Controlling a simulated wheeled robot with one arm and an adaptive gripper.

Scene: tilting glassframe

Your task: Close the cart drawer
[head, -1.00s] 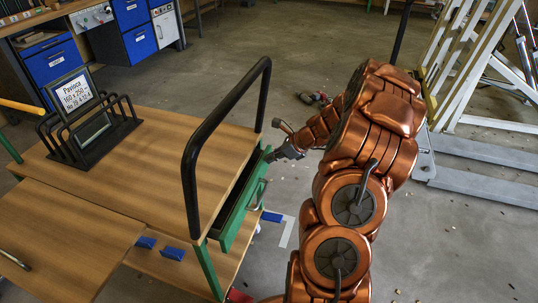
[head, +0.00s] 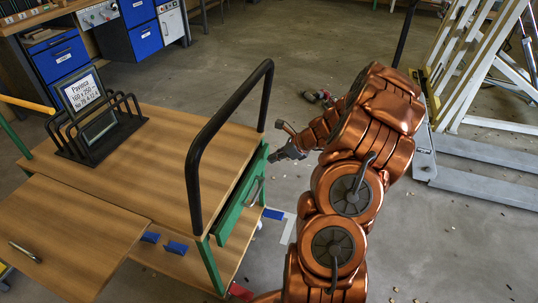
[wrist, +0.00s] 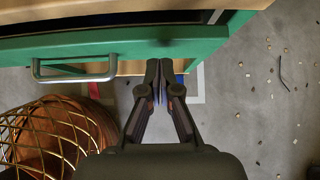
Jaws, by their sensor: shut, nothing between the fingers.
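The cart (head: 165,130) has a wooden top, green frame and black hoop handle. Its drawer has a green front (head: 236,212) on the cart's right side, with only a narrow gap visible behind it in the head view. The front also fills the top of the wrist view (wrist: 130,44), where its metal handle (wrist: 75,77) shows at left. My gripper (head: 272,157) is shut and empty beside the drawer's far end. In the wrist view its fingertips (wrist: 165,64) are at the front, right of the handle; whether they touch it I cannot tell.
A black rack with a sign (head: 95,120) stands on the cart top. Blue pieces (head: 176,248) lie on the lower shelf. A white frame with long metal legs (head: 480,160) stands at right. The floor between it and my arm is mostly clear.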

